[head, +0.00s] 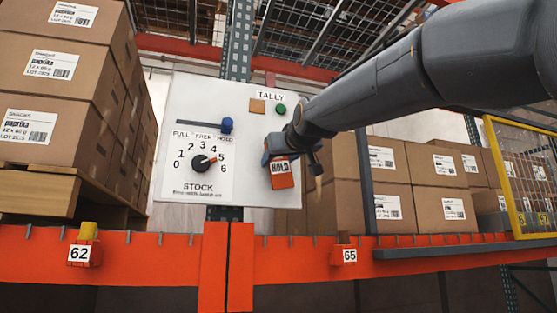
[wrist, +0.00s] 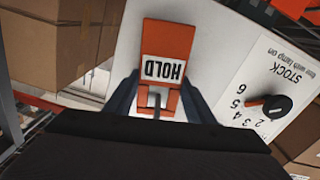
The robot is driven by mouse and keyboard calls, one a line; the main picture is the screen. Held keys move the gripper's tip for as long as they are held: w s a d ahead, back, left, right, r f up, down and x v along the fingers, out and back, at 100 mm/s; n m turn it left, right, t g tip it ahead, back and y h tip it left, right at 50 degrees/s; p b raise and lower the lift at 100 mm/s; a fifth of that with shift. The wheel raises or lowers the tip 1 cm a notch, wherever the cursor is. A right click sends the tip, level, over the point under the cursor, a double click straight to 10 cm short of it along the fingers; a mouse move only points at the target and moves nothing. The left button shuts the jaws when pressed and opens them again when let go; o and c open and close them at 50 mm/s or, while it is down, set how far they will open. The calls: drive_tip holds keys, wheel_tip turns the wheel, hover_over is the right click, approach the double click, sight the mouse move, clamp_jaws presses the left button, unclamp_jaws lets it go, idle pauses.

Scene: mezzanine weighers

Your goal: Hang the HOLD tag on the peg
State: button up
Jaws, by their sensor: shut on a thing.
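The orange HOLD tag (head: 282,180) has a white label with black letters. It is in front of the lower right of the white panel, label outward. My gripper (head: 280,157) is shut on its upper end. In the wrist view the HOLD tag (wrist: 168,42) appears upside down between the two dark fingers of my gripper (wrist: 157,103). A small grey piece shows at the tag's held end between the fingers; I cannot tell whether it is the peg. No peg is clearly visible in the head view, where my gripper covers that part of the panel.
The white panel (head: 170,150) carries a blue slider (head: 227,125), a black STOCK dial (head: 200,163), an orange square (head: 257,106) and a green button (head: 281,110). Stacked cartons (head: 70,90) stand left, more cartons (head: 395,165) right. An orange beam (head: 150,262) crosses below.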

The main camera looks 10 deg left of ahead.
drive_tip(key=o, duration=1.1)
drive_tip(key=shift+f+b, duration=5.55)
drive_tip(key=shift+f, duration=0.6)
drive_tip(key=shift+s, duration=0.1)
drive_tip(key=b, duration=0.5)
approach(275, 205)
drive_tip(key=v, duration=0.5)
drive_tip(key=shift+s+d, duration=0.1)
drive_tip(key=shift+s, duration=0.3)
